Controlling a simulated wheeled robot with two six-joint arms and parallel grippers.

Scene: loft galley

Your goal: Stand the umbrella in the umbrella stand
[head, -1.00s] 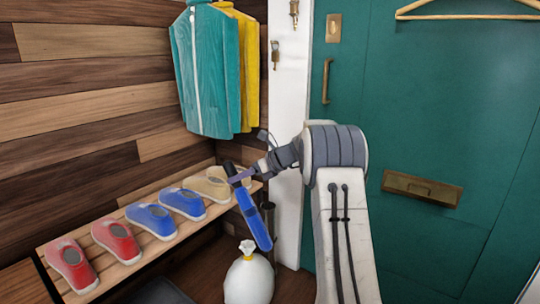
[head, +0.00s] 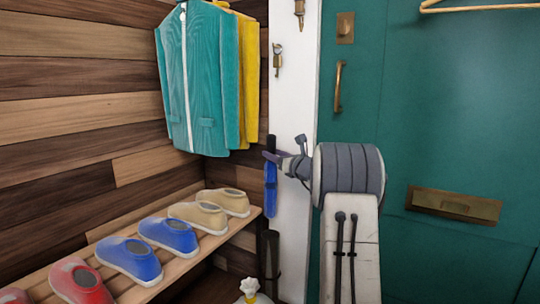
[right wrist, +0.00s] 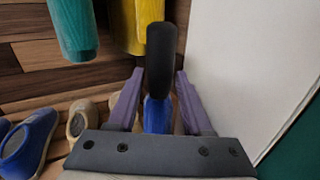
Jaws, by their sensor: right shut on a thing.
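The blue umbrella (head: 270,190) with a black handle hangs upright, handle up, by the white wall post. My right gripper (head: 271,157) is shut on it just below the handle. In the right wrist view the black handle of the umbrella (right wrist: 161,55) rises between the two purple fingers of the right gripper (right wrist: 160,88). The dark, tall umbrella stand (head: 269,262) is on the floor below. In the head view the umbrella's lower end shows just above the stand's rim, apart from it. The stand is not seen in the right wrist view. My left gripper is not in view.
A slatted wooden bench (head: 215,240) with red, blue and beige shoes stands at the left. A teal jacket (head: 200,80) and a yellow one (head: 248,75) hang above. A white bag (head: 250,290) with a yellow tie is in front of the stand. A green door (head: 455,120) is right.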

